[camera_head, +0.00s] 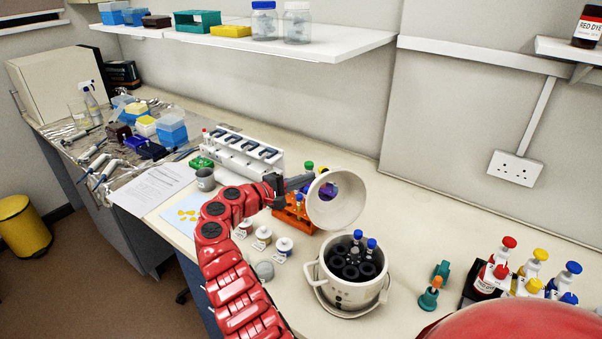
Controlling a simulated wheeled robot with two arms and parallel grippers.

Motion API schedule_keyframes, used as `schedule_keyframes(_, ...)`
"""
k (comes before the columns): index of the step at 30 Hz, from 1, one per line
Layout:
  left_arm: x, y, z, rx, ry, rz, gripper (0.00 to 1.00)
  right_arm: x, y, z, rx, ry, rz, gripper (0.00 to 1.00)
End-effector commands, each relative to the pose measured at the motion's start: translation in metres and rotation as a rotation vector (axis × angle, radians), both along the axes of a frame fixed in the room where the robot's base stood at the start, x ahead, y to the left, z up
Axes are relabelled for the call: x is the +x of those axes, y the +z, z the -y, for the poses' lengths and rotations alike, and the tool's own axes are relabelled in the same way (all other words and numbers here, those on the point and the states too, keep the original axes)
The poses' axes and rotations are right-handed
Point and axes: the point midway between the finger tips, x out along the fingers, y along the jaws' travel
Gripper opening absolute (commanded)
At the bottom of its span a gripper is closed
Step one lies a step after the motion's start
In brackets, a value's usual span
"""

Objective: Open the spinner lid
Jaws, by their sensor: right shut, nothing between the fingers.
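The spinner (337,292) is a white pot-shaped device on the bench at the centre right. Its dark rotor (371,270) is exposed, and two blue-capped tubes (365,241) stand in it. The white round spinner lid (347,212) stands tilted up above and behind the opening, with its hollow side in view.
An orange rack (292,222) stands behind my arm, left of the lid. Small labelled pots (263,235) sit left of the spinner. A teal and orange item (431,296) and a rack of dye bottles (483,283) are to the right. A white pipette stand (243,153) is behind.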

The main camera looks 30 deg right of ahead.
Motion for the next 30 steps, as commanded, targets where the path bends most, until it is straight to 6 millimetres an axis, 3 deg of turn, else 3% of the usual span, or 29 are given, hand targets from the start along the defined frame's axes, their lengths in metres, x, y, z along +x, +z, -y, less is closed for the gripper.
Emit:
schedule_keyframes(19,0.000,0.009,0.000,0.000,0.000,0.000,0.50,-0.010,0.003,-0.004,0.001,0.007,-0.001,0.00)
schedule_keyframes(30,0.000,-0.014,0.000,0.000,0.000,0.000,0.50,-0.022,0.013,-0.007,-0.042,0.006,0.155,0.00)
